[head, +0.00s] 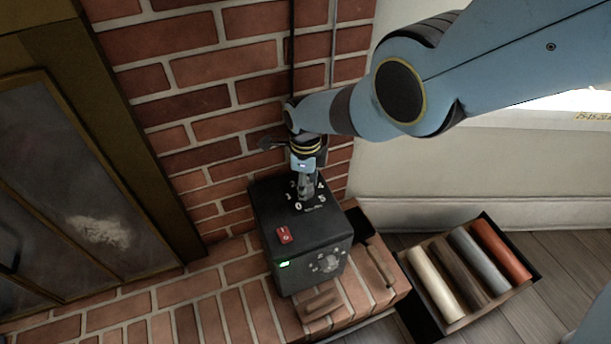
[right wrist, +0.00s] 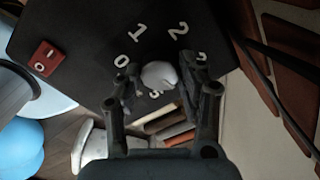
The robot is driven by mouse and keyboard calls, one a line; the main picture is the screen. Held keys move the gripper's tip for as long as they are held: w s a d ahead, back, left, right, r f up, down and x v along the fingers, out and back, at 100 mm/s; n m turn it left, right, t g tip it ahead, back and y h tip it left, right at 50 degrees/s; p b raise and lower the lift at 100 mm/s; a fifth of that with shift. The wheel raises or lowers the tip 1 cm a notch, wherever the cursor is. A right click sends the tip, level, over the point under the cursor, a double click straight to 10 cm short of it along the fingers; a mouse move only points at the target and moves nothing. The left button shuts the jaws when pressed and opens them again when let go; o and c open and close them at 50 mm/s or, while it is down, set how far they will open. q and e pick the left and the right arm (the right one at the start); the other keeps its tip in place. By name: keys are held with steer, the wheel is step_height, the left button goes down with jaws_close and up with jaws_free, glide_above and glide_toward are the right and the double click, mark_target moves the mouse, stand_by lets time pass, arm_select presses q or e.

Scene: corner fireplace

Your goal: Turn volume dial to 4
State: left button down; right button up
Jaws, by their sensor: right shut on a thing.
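A black box (head: 290,255) stands on the brick hearth, with a volume dial on its top face ringed by white numbers. In the right wrist view the dial (right wrist: 159,75) is a pale knob; the numbers 0, 1, 2 show around it and others are partly hidden by the fingers. My right gripper (head: 307,190) reaches down from above and is shut on the dial, one finger on each side in the right wrist view (right wrist: 160,85). Which number the dial points to cannot be told. My left gripper is not in view.
A red switch (head: 284,235) and a green light (head: 284,264) are on the box. A brick wall (head: 210,90) rises close behind it. A tray with several coloured rolls (head: 472,262) lies at the right. Glass fireplace doors (head: 80,190) stand at the left.

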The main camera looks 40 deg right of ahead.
stand_by(0.4)
steer(key=o, duration=1.1)
steer(key=shift+o, duration=0.2)
steer(key=shift+r, duration=0.2)
steer(key=shift+w+r, duration=0.1)
steer(key=shift+r, duration=0.1)
step_height(320, 180, up, 11)
